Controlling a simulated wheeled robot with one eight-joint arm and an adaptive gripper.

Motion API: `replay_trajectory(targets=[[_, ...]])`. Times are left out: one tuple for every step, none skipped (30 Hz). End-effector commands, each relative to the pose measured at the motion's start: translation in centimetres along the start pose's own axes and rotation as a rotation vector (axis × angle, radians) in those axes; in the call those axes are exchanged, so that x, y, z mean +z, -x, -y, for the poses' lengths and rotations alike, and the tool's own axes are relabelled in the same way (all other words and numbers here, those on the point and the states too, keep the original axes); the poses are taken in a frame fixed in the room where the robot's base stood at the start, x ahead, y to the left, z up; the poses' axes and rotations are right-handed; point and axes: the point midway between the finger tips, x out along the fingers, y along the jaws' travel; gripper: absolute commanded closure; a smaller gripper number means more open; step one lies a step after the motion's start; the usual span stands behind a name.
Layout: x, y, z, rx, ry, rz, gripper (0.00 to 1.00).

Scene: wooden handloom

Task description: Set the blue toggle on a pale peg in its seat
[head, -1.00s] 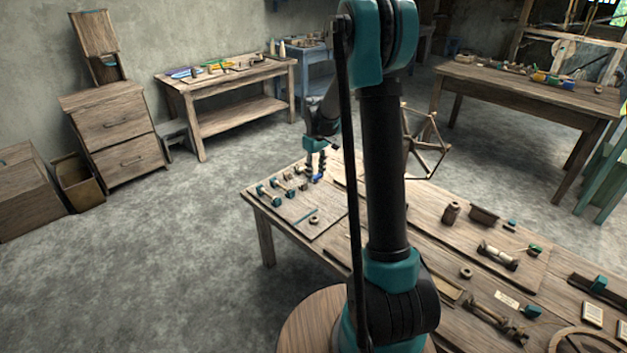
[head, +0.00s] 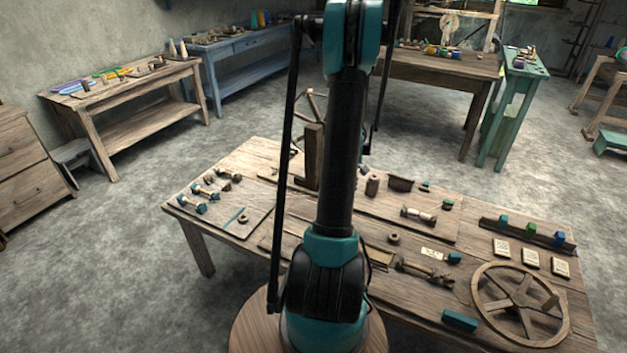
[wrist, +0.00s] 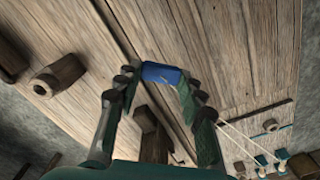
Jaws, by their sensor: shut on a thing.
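In the wrist view my gripper (wrist: 160,82) is closed on the blue toggle (wrist: 161,72), a short blue piece spanning its fingertips. The toggle appears above the wooden tabletop. No pale peg can be made out on it, and no seat for it can be identified with certainty. In the head view my own arm hides the gripper and the toggle. A board (head: 239,230) at the left end of the table carries several small pieces with teal ends (head: 199,190).
On the table a dark rail (head: 513,233) holds teal, green and blue blocks, with pale cards (head: 501,248) in front. A spoked wheel (head: 520,303) lies at the right. An upright wooden post (head: 314,150) stands by my arm. A wooden cylinder (wrist: 57,77) shows in the wrist view.

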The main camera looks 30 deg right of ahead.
Motion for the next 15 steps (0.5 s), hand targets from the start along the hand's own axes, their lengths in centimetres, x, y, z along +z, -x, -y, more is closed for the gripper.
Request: replay_trajectory(targets=[[1.8, -0.6, -1.8, 0.0, -0.045, 0.0, 0.73], [2.7, -0.8, -2.7, 0.0, -0.066, 0.0, 0.73], [4.0, -1.2, -3.7, 0.0, -0.096, 0.0, 0.73], [5.0, -1.5, -4.5, 0.0, -0.118, 0.0, 0.73], [6.0, -1.8, -5.3, 0.0, -0.14, 0.0, 0.73], [7.3, -2.1, -6.2, 0.0, -0.169, 0.0, 0.73], [8.3, -2.4, -6.9, 0.0, -0.191, 0.0, 0.73], [9.3, -2.6, -7.5, 0.0, -0.211, 0.0, 0.73], [10.5, -3.0, -8.2, 0.0, -0.237, 0.0, 0.73], [11.4, -3.2, -8.7, 0.0, -0.255, 0.0, 0.73], [12.2, -3.4, -9.2, 0.0, -0.273, 0.0, 0.73], [13.3, -3.6, -9.6, 0.0, -0.293, 0.0, 0.73], [14.0, -3.8, -10.0, 0.0, -0.307, 0.0, 0.73], [14.6, -3.9, -10.2, 0.0, -0.32, 0.0, 0.73], [15.3, -4.0, -10.6, 0.0, -0.334, 0.0, 0.73]])
